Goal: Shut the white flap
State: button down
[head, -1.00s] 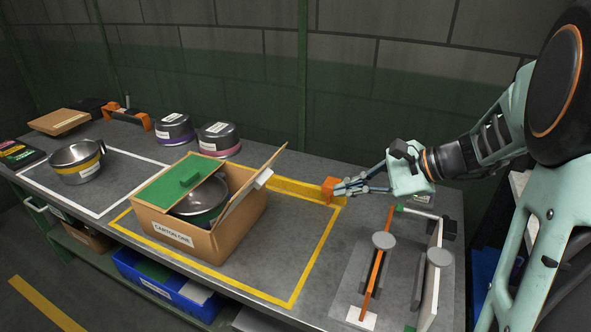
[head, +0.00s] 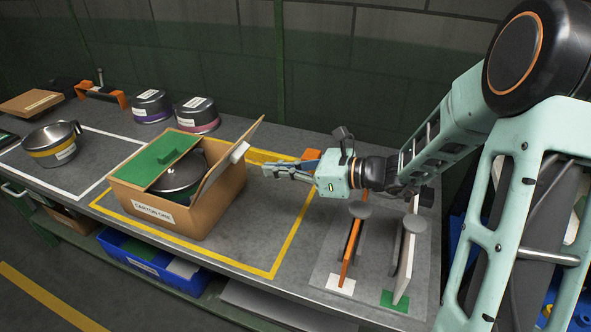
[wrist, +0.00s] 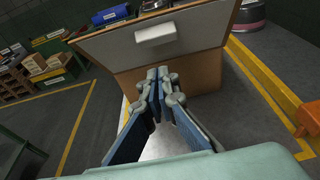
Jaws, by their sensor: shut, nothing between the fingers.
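The white flap (head: 219,174) is on the right side of the carton (head: 205,208), which is labelled "CARTON ONE". It stands open, tilted up and outward to the right. A white block (head: 239,152) sits on its outer face. In the wrist view the flap's pale face (wrist: 205,32) spans the top, above the carton's brown wall. The green flap (head: 160,161) lies over the left part of the carton. A lidded pot (head: 182,178) shows in the gap. My gripper (head: 267,169) is shut and empty, right of the flap and apart from it; its fingertips (wrist: 160,73) point at the carton.
An orange bracket (head: 311,154) stands behind my gripper. Orange (head: 350,250) and white (head: 404,262) upright hangers stand at the right. Several pots stand behind and left.

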aim_at(242, 156)
jog(key=a, duration=0.1)
jog(key=w+a+r, duration=0.1)
jog(key=a+r, duration=0.1)
jog(key=a, duration=0.1)
jog(key=shift+w+a, duration=0.1)
jog(key=shift+w, duration=0.15)
jog(key=shift+p, duration=0.4)
jog(key=shift+a+r+h+p, duration=0.2)
jog(key=shift+r+h+p, duration=0.1)
jog(key=shift+p, duration=0.4)
